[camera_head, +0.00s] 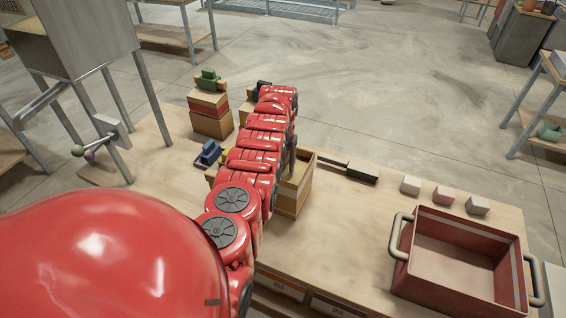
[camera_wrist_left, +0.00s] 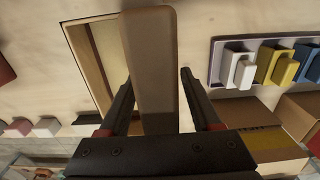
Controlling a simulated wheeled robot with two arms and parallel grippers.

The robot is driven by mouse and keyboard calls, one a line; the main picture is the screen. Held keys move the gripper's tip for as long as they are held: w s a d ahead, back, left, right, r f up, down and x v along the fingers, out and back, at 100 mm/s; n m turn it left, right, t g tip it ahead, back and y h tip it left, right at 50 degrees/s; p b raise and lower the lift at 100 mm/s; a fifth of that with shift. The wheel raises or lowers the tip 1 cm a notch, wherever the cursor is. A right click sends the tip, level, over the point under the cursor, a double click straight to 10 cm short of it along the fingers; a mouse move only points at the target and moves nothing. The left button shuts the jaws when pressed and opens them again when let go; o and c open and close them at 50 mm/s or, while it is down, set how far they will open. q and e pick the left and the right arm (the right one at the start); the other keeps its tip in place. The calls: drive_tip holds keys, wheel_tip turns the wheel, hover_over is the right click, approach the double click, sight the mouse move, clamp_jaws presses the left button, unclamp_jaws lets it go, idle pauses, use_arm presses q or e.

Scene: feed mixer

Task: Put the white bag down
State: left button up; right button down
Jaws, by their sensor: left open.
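My left gripper (camera_wrist_left: 156,78) is open, its two dark fingers on either side of a tan-brown upright piece (camera_wrist_left: 150,50). I cannot tell whether they touch it. In the head view my red arm covers most of the gripper. No thing is clearly a white bag. Small pale blocks stand at the table's right: a whitish one (camera_head: 410,185), a pinkish one (camera_head: 445,195) and another whitish one (camera_head: 478,205). My right gripper is not in view.
An open wooden box (camera_head: 296,198) stands beside my arm. A red crate with handles (camera_head: 459,292) stands at the table's front right. Stacked cartons (camera_head: 211,122) and a blue piece (camera_head: 209,153) lie left of my arm.

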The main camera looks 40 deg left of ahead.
use_arm(q)
drive_tip(key=shift+r, duration=0.15)
wheel_tip(320, 180, up, 12)
drive_tip(key=b, duration=0.4)
idle(0.5)
